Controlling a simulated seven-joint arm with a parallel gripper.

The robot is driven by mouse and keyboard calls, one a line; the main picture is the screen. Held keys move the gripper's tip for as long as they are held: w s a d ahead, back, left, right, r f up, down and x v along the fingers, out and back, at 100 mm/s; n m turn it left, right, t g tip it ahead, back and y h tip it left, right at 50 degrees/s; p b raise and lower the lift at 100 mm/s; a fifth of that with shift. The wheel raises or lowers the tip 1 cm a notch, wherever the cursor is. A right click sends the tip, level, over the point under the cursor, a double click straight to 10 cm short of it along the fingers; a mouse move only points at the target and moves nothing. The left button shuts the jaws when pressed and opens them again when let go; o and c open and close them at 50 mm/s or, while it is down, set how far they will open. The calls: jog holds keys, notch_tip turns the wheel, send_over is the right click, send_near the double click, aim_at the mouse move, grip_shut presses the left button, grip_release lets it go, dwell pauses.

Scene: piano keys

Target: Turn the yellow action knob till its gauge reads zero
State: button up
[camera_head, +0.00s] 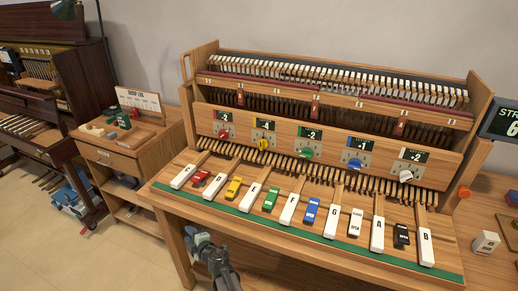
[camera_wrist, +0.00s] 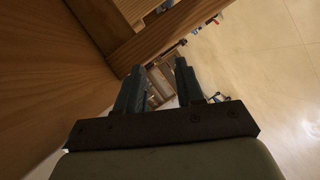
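The yellow action knob (camera_head: 263,143) is second from the left in the row on the wooden front panel. Its small dark gauge (camera_head: 265,124) sits just above it and appears to read -4. My gripper (camera_head: 191,238) is low in front of the bench's left front edge, well below and apart from the knob. In the wrist view my gripper (camera_wrist: 160,68) shows two dark fingers with a gap between them and nothing held. The knob is not in the wrist view.
Red (camera_head: 224,133), green (camera_head: 306,153), blue (camera_head: 355,163) and white (camera_head: 405,176) knobs share the panel. Lettered white keys (camera_head: 291,208) and coloured blocks, including a yellow one (camera_head: 234,188), lie before it. The bench (camera_head: 175,197) edge is close to my gripper.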

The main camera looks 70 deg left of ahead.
jog(key=s+r+n+g, duration=0.2)
jog(key=s+r+n, duration=0.1)
jog(key=s+r, duration=0.7)
jog(key=w+r+n+t+y, duration=0.15)
jog(key=w+r+t, duration=0.3)
jog(key=r, duration=0.85)
jog(key=n+t+h, duration=0.3)
jog(key=n+t, duration=0.2)
jog(key=t, duration=1)
send_near(261, 146)
jog(key=x, duration=0.8)
jog(key=shift+a, duration=0.2)
jog(key=shift+c, duration=0.4)
